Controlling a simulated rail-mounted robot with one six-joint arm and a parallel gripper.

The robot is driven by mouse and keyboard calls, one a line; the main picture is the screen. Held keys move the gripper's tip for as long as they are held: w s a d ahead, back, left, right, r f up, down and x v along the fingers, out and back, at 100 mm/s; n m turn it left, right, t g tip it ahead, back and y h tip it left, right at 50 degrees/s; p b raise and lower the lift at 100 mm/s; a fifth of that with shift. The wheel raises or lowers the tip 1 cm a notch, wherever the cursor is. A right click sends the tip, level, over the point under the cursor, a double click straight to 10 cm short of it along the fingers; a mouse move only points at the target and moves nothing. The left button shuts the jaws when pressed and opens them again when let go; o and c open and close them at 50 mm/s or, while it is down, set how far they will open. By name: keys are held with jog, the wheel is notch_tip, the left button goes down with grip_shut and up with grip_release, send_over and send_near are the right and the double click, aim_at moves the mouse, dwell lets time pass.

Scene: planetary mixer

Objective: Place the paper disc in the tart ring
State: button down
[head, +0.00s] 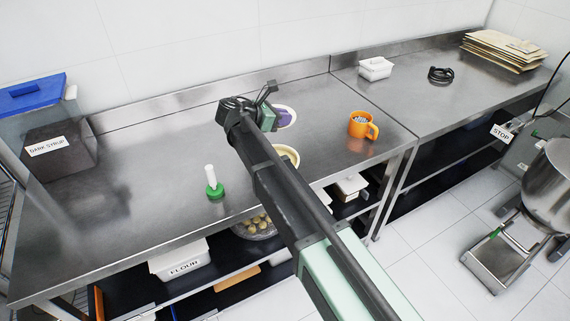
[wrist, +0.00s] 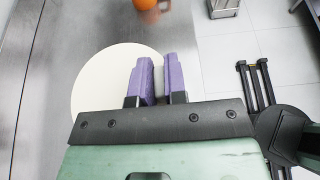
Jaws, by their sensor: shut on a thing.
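The paper disc (wrist: 105,82) is a large pale round sheet in the wrist view. My gripper (wrist: 160,60) has purple fingers, close together over the disc's right edge and shut on it. In the head view, a purple finger of my gripper (head: 283,118) shows over the back of the counter, with the white disc edge (head: 291,112) around it. A cream round rim (head: 290,152) shows on the counter, partly hidden behind my arm. I cannot tell whether it is the tart ring, and its inside is mostly hidden.
An orange mug (head: 361,126) stands right of my gripper. The left counter between is clear.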

notch_tip(320, 180, down, 19)
jog(key=b, duration=1.7)
jog(key=shift+d+f, duration=0.1)
jog(key=shift+f, duration=0.05)
jog(key=shift+f+b, duration=0.1)
jog(key=shift+b, duration=0.2)
jog(key=c, duration=1.2)
grip_release()
jog(key=shift+o, duration=0.2)
